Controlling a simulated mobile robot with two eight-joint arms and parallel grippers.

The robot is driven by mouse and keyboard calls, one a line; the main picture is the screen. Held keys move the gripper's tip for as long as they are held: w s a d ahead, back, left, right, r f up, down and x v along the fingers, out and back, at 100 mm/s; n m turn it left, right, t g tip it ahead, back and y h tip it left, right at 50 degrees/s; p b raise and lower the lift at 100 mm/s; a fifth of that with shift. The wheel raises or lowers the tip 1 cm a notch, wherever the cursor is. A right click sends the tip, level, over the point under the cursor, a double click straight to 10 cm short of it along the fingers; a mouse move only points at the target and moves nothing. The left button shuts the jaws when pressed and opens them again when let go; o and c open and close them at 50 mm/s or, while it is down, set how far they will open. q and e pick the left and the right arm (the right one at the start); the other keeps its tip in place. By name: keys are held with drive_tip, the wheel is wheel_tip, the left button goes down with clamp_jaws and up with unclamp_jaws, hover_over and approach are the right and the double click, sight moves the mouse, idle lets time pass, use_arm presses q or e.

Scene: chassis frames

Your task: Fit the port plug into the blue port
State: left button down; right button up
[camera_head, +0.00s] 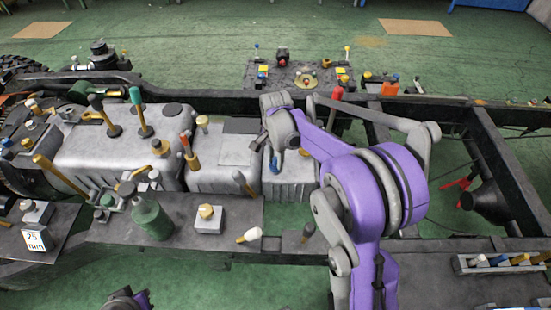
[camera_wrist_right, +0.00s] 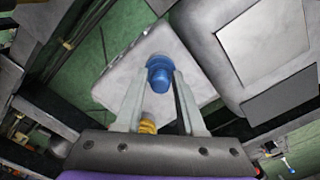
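A blue plug-like piece (camera_wrist_right: 159,78) sits between the fingertips of my right gripper (camera_wrist_right: 160,82) in the right wrist view. The fingers appear shut on it, one against each side. Just beyond it a wider blue ring (camera_wrist_right: 158,60), which looks like the blue port, lies on a pale grey metal face. Plug and ring look in line and touching; how deep the plug sits is hidden. In the head view a bit of blue (camera_head: 275,163) shows on the small grey tank below my right wrist; my arm hides most of the fingers. My left gripper's fingers are not visible.
Grey tanks (camera_head: 78,150) carry several upright handles and knobs. A dark shelf (camera_head: 180,222) in front holds a green bottle (camera_head: 151,217) and a brass-topped block (camera_head: 208,218). Dark frame rails (camera_head: 400,105) run behind. A small tray (camera_head: 500,264) stands at right.

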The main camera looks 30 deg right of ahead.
drive_tip(key=shift+o, duration=1)
wheel_tip(320, 180, up, 12)
drive_tip(key=p, duration=0.1)
drive_tip(key=s+a+f+n+t, duration=0.2)
drive_tip(key=s+a+n, duration=0.3)
drive_tip(key=s, duration=0.5)
drive_tip(key=s+a+f+n+t, duration=0.3)
drive_tip(key=s+a+f+n, duration=0.1)
drive_tip(key=s+n, duration=0.6)
drive_tip(key=shift+s+a, duration=0.45)
drive_tip(key=shift+a, duration=0.25)
